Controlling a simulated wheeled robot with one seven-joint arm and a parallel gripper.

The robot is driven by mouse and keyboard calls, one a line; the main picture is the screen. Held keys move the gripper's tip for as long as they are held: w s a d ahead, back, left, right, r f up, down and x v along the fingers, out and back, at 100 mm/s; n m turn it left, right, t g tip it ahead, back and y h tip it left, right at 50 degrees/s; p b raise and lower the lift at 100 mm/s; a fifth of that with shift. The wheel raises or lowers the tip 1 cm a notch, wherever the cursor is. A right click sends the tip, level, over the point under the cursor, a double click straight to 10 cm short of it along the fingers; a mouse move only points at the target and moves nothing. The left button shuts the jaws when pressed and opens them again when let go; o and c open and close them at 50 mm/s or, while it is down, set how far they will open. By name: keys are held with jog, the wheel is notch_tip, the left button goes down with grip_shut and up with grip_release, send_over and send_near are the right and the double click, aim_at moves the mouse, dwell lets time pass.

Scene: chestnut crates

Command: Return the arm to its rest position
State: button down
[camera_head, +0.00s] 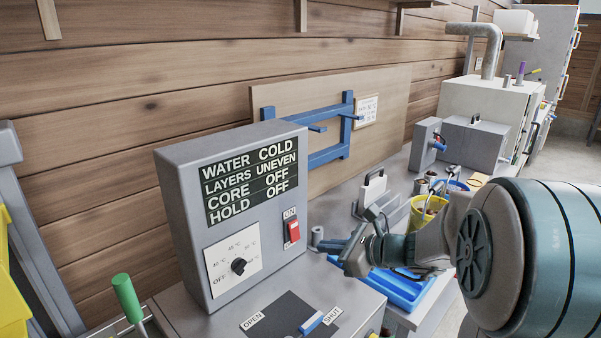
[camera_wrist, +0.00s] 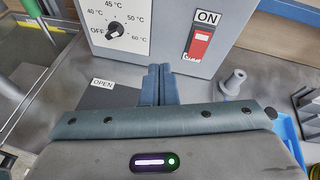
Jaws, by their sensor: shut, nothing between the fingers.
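My arm reaches in from the right edge of the head view. My gripper (camera_head: 330,246) is in front of the grey control box (camera_head: 180,200), to the right of its red switch (camera_head: 293,231). In the wrist view, my gripper (camera_wrist: 160,72) has its two blue-grey fingers pressed together, with nothing between them. The fingers point toward the lower front of the box, between its dial (camera_wrist: 115,29) and the red switch. Whether the fingertips touch the box cannot be told.
The box display (camera_head: 250,178) reads water cold, layers uneven, core off, hold off. A blue-handled lever (camera_head: 312,323) lies between OPEN and SHUT labels. A blue tray (camera_head: 398,288) and a yellow bucket (camera_head: 420,216) are close to my arm. A green-handled tool (camera_head: 127,297) stands at left.

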jog(key=s+a+f+n+g+h, duration=0.1)
jog(key=s+a+n+g+h, duration=0.15)
jog(key=s+n, duration=0.4)
jog(key=s+a+f+n+g+h, duration=0.1)
jog(key=s+n+g, duration=0.2)
jog(key=s+n, duration=0.4)
jog(key=s+d+n+h, duration=0.7)
jog(key=s+d+n, duration=0.1)
jog(key=n, duration=0.2)
jog(key=shift+s+f+p, duration=0.35)
jog(key=shift+f+p, duration=0.1)
jog(key=shift+d, duration=0.1)
